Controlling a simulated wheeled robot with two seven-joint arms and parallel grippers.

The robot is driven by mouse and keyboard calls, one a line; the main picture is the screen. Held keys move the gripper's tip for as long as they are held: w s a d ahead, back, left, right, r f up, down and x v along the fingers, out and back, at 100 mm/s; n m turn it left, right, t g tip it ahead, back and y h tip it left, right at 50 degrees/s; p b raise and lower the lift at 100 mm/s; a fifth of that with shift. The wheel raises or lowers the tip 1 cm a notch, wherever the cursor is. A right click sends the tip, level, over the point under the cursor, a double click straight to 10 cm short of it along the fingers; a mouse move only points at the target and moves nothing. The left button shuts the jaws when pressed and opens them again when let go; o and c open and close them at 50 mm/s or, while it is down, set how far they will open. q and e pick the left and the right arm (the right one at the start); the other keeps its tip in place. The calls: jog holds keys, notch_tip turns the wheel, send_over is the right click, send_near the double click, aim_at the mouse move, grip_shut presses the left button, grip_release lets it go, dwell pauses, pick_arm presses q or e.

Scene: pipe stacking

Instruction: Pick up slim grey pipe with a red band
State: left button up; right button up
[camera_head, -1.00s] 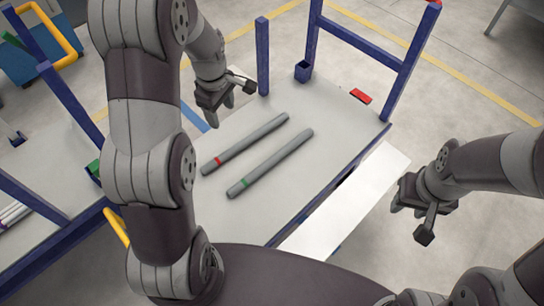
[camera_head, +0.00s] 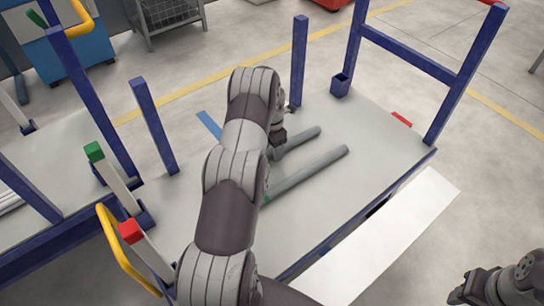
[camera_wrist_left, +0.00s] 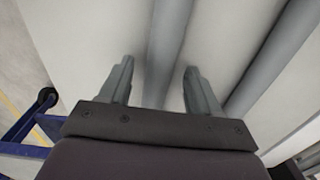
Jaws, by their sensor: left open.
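The slim grey pipe with a red band in the earlier view lies on the table; its far end (camera_head: 303,136) shows beyond my left arm, which hides the band. The other grey pipe (camera_head: 312,171), with a green band, lies in front, roughly parallel. My left gripper (camera_head: 279,150) is at the back pipe, partly hidden by its own arm. In the left wrist view its open fingers (camera_wrist_left: 158,68) stand either side of a grey pipe (camera_wrist_left: 166,45), not closed on it. The second pipe (camera_wrist_left: 275,52) is to the right there. My right gripper (camera_head: 462,294) is partly cut off at bottom right.
The grey table (camera_head: 370,135) has blue posts (camera_head: 299,62) and a blue frame (camera_head: 410,54) at its far side. A blue square socket (camera_head: 340,86) stands behind the pipes. Red-capped (camera_head: 130,232) and green-capped (camera_head: 94,152) posts and a yellow rail (camera_head: 118,246) stand left.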

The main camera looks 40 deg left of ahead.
pick_arm(q)
jog(key=shift+f, duration=0.5)
grip_shut()
